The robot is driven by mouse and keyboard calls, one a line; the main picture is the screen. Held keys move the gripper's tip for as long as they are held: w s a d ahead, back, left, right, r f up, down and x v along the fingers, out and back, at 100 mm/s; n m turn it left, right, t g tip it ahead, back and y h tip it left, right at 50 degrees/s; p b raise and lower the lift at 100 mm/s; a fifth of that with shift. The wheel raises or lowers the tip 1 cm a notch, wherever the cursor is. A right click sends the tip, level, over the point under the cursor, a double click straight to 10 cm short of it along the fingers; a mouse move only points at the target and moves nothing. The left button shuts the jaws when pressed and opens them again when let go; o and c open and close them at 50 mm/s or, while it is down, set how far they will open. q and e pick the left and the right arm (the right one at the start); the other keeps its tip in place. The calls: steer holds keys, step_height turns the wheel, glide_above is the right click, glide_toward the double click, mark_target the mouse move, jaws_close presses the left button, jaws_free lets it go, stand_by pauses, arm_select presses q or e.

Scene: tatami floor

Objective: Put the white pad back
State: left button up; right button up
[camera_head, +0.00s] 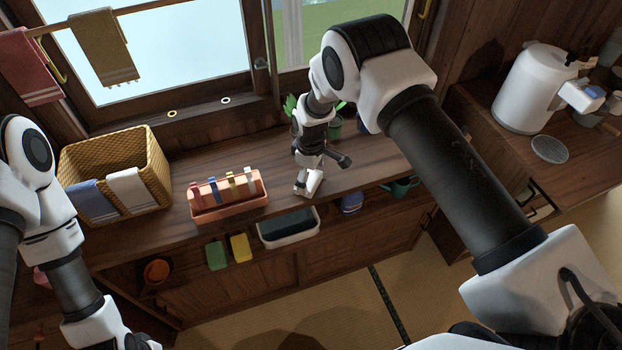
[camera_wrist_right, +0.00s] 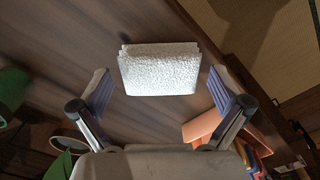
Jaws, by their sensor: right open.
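The white pad (camera_wrist_right: 158,70) is a thick block with a rough, speckled face. In the right wrist view it lies over the brown wood, between and a little beyond my fingertips. My right gripper (camera_wrist_right: 160,92) is open, with a gap on each side of the pad. In the head view the right gripper (camera_head: 308,182) is low over the counter (camera_head: 345,180), just right of the pinkish-orange caddy (camera_head: 231,208).
The caddy holds several coloured upright pieces. A wicker basket (camera_head: 152,165) with cloths stands left on the counter. A green plant (camera_head: 290,104) is behind my right wrist. A white kettle (camera_head: 530,88) stands right.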

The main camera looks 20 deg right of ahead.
mark_target(311, 179)
step_height(311, 179, up, 11)
steer(key=b, duration=0.2)
steer(key=s+d+f+m, duration=0.2)
steer(key=s+d+f, duration=0.1)
steer(key=s+f, duration=0.5)
steer(key=s+d+f+m, duration=0.2)
steer(key=s+f+m, duration=0.1)
steer(key=s+f, duration=0.45)
steer(key=s+d+f+m+b, duration=0.1)
steer(key=s+m, duration=0.1)
steer(key=s, duration=0.7)
steer(key=s+d+f+m, duration=0.1)
steer(key=s+f+m, duration=0.1)
steer(key=s, duration=0.8)
steer(key=shift+s+f+m+b, duration=0.15)
steer(key=shift+s+m+b, duration=0.1)
steer(key=shift+m+b, duration=0.15)
